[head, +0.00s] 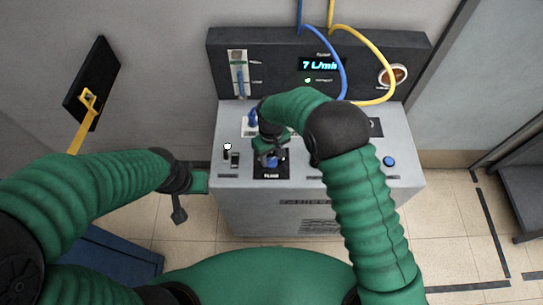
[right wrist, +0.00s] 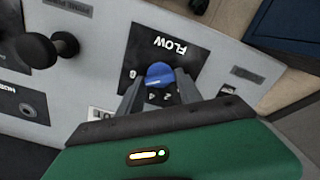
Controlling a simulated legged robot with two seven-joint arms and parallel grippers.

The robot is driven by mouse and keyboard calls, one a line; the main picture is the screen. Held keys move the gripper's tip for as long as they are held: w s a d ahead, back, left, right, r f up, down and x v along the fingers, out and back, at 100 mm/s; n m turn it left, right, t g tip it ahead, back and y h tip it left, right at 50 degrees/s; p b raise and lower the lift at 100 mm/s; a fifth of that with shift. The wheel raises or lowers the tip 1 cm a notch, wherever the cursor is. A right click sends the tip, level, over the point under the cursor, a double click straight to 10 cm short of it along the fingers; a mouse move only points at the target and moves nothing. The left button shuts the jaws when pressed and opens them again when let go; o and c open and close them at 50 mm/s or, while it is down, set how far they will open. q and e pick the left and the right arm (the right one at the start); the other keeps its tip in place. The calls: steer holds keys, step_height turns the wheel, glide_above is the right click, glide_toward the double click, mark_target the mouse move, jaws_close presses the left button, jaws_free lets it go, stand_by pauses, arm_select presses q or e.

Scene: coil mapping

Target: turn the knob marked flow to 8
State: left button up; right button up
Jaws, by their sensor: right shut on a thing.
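The flow knob (head: 271,163) is blue and sits on a black plate marked FLOW on the sloped grey console top. It also shows in the right wrist view (right wrist: 160,74), where the plate (right wrist: 165,47) appears upside down with several numbers around the knob. My right gripper (head: 269,152) is shut on this knob, one grey finger on each side in the right wrist view (right wrist: 160,88). The display (head: 320,66) on the console's upright panel reads 7 L/min. My left gripper (head: 180,209) hangs off the console's left side, away from the knob; its jaws are unclear.
Another blue button (head: 389,161) is at the right.

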steer(key=shift+w+a+r+m, duration=0.1)
steer(key=shift+w+r+m, duration=0.05)
steer(key=shift+m, duration=0.5)
steer(key=shift+w+r+m, duration=0.1)
steer(key=shift+w+m, duration=0.05)
steer(key=shift+m, duration=0.5)
steer(key=o, duration=1.1)
steer(key=shift+o, duration=1.4)
steer(key=shift+f, duration=0.15)
steer(key=shift+s, duration=0.1)
step_height(320, 180, up, 17)
steer(key=b, duration=0.1)
steer(key=shift+f, duration=0.15)
